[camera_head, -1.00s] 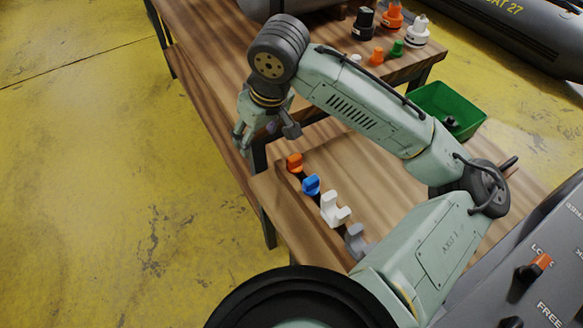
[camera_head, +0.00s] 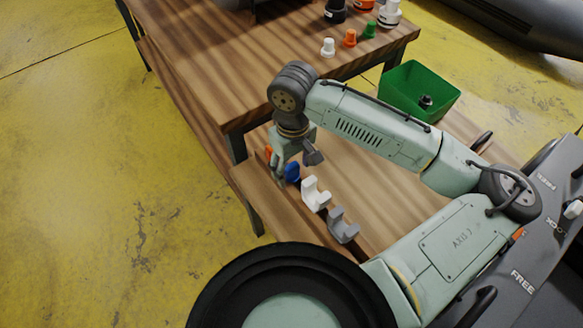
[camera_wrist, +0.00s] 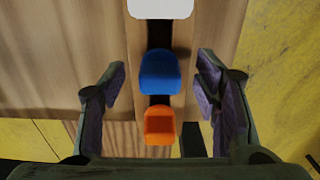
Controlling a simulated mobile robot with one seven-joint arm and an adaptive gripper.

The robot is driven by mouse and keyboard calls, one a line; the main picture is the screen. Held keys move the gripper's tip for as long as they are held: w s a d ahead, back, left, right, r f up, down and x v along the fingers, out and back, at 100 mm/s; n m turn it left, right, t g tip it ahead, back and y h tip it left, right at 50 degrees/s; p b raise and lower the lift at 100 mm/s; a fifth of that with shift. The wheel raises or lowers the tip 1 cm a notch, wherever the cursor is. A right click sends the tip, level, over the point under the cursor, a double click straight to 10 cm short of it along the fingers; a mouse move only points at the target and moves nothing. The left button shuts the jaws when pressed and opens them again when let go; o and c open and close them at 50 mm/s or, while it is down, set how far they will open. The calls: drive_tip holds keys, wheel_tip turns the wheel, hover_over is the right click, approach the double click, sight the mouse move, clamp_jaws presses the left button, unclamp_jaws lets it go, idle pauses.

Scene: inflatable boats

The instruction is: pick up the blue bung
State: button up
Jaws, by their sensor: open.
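The blue bung (camera_head: 292,173) stands in a row of pieces along a dark slot in a low wooden shelf (camera_head: 370,185). In the wrist view the blue bung (camera_wrist: 160,72) lies between my fingertips, with visible room on both sides. My gripper (camera_head: 296,167) is open and empty above the row, partly covering the blue bung in the head view. In the wrist view my gripper (camera_wrist: 160,82) has its fingers spread to either side. The height left between fingertips and bung is hard to tell.
An orange piece (camera_wrist: 159,125) and a white piece (camera_wrist: 160,8) neighbour the blue one; a grey piece (camera_head: 343,226) stands further along. A green bin (camera_head: 402,102) with a dark object stands behind. The higher table (camera_head: 215,75) holds several small stoppers and bottles.

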drive_tip(key=shift+f, duration=0.65)
drive_tip(key=shift+c, duration=0.4)
drive_tip(key=c, duration=1.2)
drive_tip(key=shift+o, duration=0.2)
drive_tip(key=shift+r, duration=0.15)
